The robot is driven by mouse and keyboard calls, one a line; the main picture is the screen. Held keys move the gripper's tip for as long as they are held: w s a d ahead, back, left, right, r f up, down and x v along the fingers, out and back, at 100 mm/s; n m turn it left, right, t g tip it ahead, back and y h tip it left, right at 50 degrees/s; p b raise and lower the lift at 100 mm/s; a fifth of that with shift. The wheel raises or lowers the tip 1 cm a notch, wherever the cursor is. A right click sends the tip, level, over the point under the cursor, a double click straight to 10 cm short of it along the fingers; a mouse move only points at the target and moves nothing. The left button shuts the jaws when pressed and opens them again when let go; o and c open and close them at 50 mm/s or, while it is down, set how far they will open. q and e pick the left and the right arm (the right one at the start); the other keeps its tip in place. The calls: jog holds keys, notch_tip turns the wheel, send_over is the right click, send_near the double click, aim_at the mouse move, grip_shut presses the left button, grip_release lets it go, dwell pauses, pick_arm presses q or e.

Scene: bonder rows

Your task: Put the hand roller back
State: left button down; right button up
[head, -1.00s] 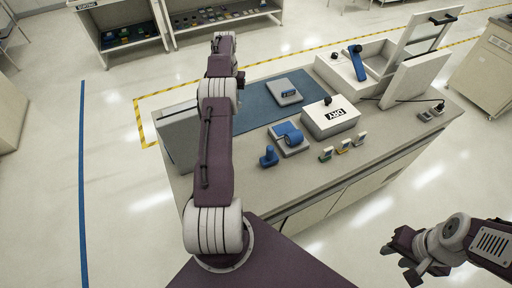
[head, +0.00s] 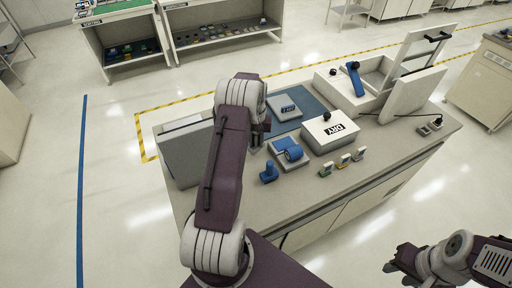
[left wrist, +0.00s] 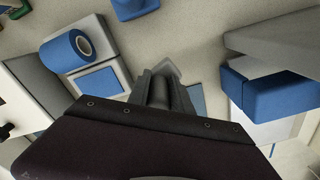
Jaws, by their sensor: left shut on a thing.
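My left gripper (left wrist: 162,92) is shut over the bench, beside the grey tray (head: 303,164). What it holds is mostly hidden; a light grey tip (left wrist: 184,70) shows beyond the fingers in the left wrist view, and I cannot tell if it is the hand roller. A small blue stand (head: 269,173) is in front of the tray, also at the top of the wrist view (left wrist: 132,8). My right gripper (head: 393,262) appears open and empty, off the bench.
A grey panel (head: 186,157) is at the left end.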

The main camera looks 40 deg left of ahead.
aim_at(256, 146)
pick_arm(q)
notch_tip(256, 146, down, 4)
jog(key=shift+s+r+p, duration=0.1)
jog(key=shift+r+p, duration=0.1)
jog(key=shift+p, duration=0.35)
jog(key=shift+f, duration=0.2)
jog(key=shift+f, duration=0.1)
jog(key=c, duration=1.1)
grip_release()
jog(key=shift+c, duration=0.2)
